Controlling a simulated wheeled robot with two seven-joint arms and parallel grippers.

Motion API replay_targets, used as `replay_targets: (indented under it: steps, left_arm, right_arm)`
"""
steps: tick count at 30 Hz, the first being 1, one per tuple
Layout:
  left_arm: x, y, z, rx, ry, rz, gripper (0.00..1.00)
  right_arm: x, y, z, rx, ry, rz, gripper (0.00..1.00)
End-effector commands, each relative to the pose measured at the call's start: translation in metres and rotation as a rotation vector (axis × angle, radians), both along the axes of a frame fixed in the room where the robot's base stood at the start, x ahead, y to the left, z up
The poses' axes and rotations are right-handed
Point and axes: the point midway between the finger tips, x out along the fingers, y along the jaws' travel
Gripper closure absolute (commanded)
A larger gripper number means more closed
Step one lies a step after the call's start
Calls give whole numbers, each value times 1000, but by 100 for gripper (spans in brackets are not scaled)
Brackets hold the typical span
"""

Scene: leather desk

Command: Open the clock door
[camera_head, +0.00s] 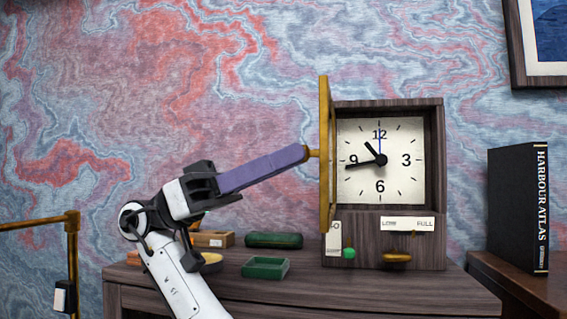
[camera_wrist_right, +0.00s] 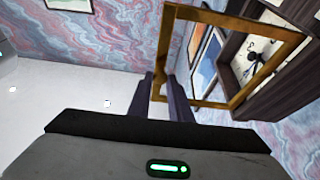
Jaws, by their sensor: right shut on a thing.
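The clock (camera_head: 433,160) is a dark wood box with a white dial (camera_head: 395,180), standing upright on the desk. Its brass-framed door (camera_head: 324,95) stands open at the dial's left side, seen almost edge-on in the head view. In the right wrist view the door frame (camera_wrist_right: 255,30) is swung out from the clock case (camera_wrist_right: 290,100). My right gripper (camera_head: 305,153), with long purple fingers, reaches from the left and is shut on the door's small brass knob (camera_head: 316,154). The fingertips (camera_wrist_right: 161,80) sit at the frame's edge in the wrist view. My left gripper is not in view.
A black book (camera_head: 518,207) stands at the right. A brass rail (camera_head: 72,240) is at far left. The dial's front is clear.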

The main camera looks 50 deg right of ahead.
Motion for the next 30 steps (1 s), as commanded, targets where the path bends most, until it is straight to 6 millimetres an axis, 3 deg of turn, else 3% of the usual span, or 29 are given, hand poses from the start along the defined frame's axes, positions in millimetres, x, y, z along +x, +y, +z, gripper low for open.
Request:
replay_targets:
  steps: [16,17,20,30]
  left_arm:
    - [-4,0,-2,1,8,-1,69]
    - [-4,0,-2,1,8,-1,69]
    - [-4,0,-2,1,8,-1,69]
    - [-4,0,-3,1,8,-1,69]
  right_arm:
    - [0,-1,2,0,4,-29,100]
    - [0,-1,2,0,4,-29,79]
    - [0,-1,1,-1,4,-29,64]
    - [0,0,-1,0,2,-30,64]
